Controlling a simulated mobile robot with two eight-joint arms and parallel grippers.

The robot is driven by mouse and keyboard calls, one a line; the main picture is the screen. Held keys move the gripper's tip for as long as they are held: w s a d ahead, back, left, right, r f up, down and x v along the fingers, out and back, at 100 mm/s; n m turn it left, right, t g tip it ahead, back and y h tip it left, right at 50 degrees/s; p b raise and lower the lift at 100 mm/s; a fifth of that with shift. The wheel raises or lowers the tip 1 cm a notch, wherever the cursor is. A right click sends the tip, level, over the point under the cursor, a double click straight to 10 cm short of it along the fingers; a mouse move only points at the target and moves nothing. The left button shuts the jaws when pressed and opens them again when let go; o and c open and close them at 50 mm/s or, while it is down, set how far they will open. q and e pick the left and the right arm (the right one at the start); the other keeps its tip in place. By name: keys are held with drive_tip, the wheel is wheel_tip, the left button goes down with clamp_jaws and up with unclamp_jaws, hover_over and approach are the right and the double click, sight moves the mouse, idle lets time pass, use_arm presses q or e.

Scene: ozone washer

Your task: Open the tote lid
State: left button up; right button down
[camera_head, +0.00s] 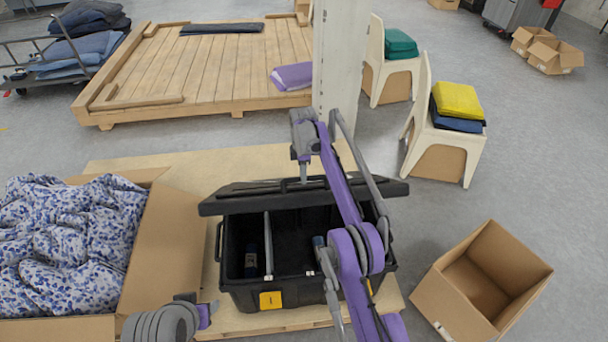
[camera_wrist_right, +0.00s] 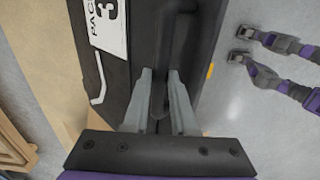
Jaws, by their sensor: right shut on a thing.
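The black tote (camera_head: 283,293) stands on a wooden pallet board, with a yellow tag on its front. Its black lid (camera_head: 225,206) is raised and tilted at the back, so the divided inside shows. In the right wrist view the lid (camera_wrist_right: 98,72) bears a white label with a 3. My right gripper (camera_head: 303,172) is behind the lid in the head view. In the wrist view its fingers (camera_wrist_right: 160,85) are shut on the dark grip part of the lid. My right arm crosses in front of the tote's right side. Part of my left arm shows at lower left; its fingers do not show.
A carton of blue-patterned cloth (camera_head: 178,235) stands close left of the tote. An empty carton (camera_head: 480,285) is on the floor at right. A white post (camera_head: 340,60) rises behind the lid. Chairs with folded cloth (camera_head: 445,135) and a wooden platform (camera_head: 205,65) stand farther back.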

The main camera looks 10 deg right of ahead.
use_arm(q)
drive_tip(key=shift+w+r, duration=0.1)
drive_tip(key=shift+r, duration=0.1)
use_arm(e)
drive_tip(key=shift+w+f, duration=0.25)
drive_tip(key=shift+f, duration=0.05)
drive_tip(key=c, duration=1.2)
unclamp_jaws()
drive_tip(key=o, duration=0.5)
drive_tip(key=shift+w+f, duration=0.15)
drive_tip(key=shift+w, duration=0.15)
drive_tip(key=shift+c, duration=0.2)
drive_tip(key=shift+s+r, duration=0.2)
drive_tip(key=shift+r, duration=0.2)
use_arm(q)
drive_tip(key=w+r+p, duration=0.2)
drive_tip(key=r, duration=0.1)
drive_tip(key=shift+w+r+p, duration=0.25)
drive_tip(key=shift+r+p, duration=0.05)
use_arm(e)
wheel_tip(320, 180, up, 10)
drive_tip(key=shift+w+r, duration=0.15)
drive_tip(key=shift+w, duration=0.05)
